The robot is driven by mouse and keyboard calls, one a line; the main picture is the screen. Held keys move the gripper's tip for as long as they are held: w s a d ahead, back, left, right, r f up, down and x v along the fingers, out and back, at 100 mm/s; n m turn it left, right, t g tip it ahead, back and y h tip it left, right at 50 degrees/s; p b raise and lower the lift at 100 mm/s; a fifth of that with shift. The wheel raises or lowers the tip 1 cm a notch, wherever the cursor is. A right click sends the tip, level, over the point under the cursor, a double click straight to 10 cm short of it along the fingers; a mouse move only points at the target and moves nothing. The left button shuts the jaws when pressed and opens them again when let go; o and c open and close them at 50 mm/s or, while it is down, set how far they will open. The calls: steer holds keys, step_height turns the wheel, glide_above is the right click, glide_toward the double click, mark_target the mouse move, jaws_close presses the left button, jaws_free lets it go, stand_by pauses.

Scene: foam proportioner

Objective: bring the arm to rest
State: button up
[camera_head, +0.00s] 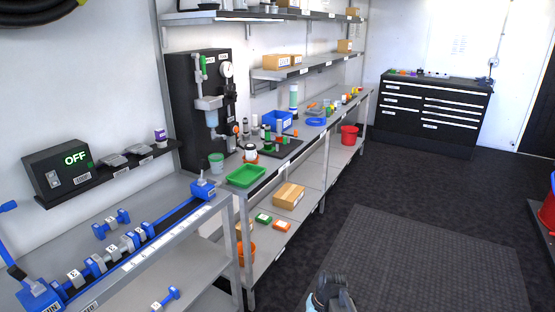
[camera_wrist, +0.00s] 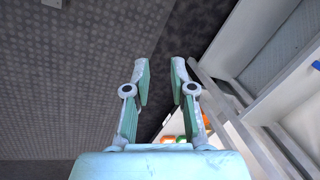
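My gripper (camera_wrist: 161,80) shows in the wrist view with its two pale green and white fingers apart and nothing between them. Dark floor lies behind the fingertips, and shelving stands to their right. In the head view, a small grey and dark part of my arm (camera_head: 331,294) shows at the bottom edge, over the floor in front of the bench. The rest of the arm is out of that view.
A long bench (camera_head: 285,160) with shelves runs along the left wall, holding a green tray (camera_head: 246,176) and bottles. A nearer bench (camera_head: 205,235) carries blue valve fittings. A black drawer cabinet (camera_head: 430,112) stands at the back. The matted floor (camera_head: 425,265) is clear.

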steer(key=s+d+h, duration=0.3)
steer(key=s+d, duration=0.3)
steer(key=s, duration=0.3)
steer(key=s+f+g, duration=0.3)
steer(key=s+f, duration=0.6)
steer(key=s, duration=0.5)
steer(key=s+f+g, duration=0.4)
steer(key=s+f, duration=0.5)
steer(key=s, duration=0.6)
steer(key=shift+n+p, duration=0.3)
steer(key=shift+p, duration=0.05)
